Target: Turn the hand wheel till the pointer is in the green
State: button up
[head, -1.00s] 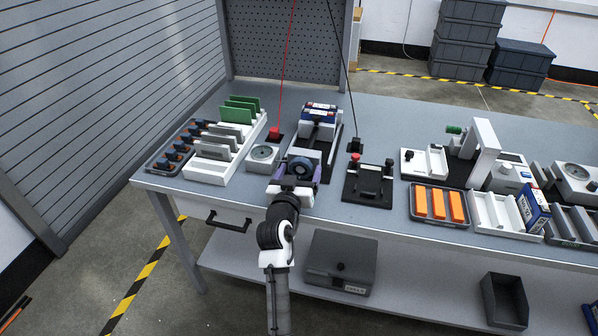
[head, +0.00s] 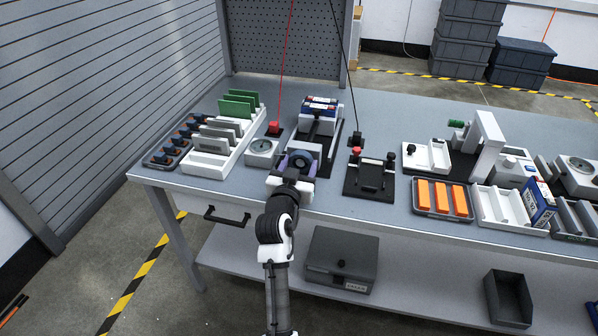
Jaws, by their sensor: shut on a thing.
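The dark round hand wheel (head: 301,159) sits at the front end of a slide fixture in the head view. My gripper (head: 299,164) reaches it from the front, with its purple fingers on either side of the wheel, shut on it. Behind the wheel, a carriage on the fixture holds a blue-and-white block (head: 320,105). A small white box with a round dial (head: 262,147) stands just left of the wheel. Its pointer and any green zone are too small to make out. My gripper covers the lower part of the wheel.
A white rack (head: 208,168) with green and grey plates stands at the left. A black fixture with two knobs (head: 370,188) is close at the right. A tray of orange blocks (head: 416,207) lies further right. A second round dial (head: 580,165) is at the far right.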

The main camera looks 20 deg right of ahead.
jog(key=m+b, duration=0.3)
jog(key=shift+f, duration=0.15)
jog(key=shift+m+b, duration=0.7)
jog(key=o, duration=1)
jog(key=shift+s, duration=0.1)
jog(key=b+v, duration=0.2)
jog(key=v, duration=1.1)
jog(key=shift+s+a+r, duration=0.2)
jog(key=shift+s+a, duration=0.05)
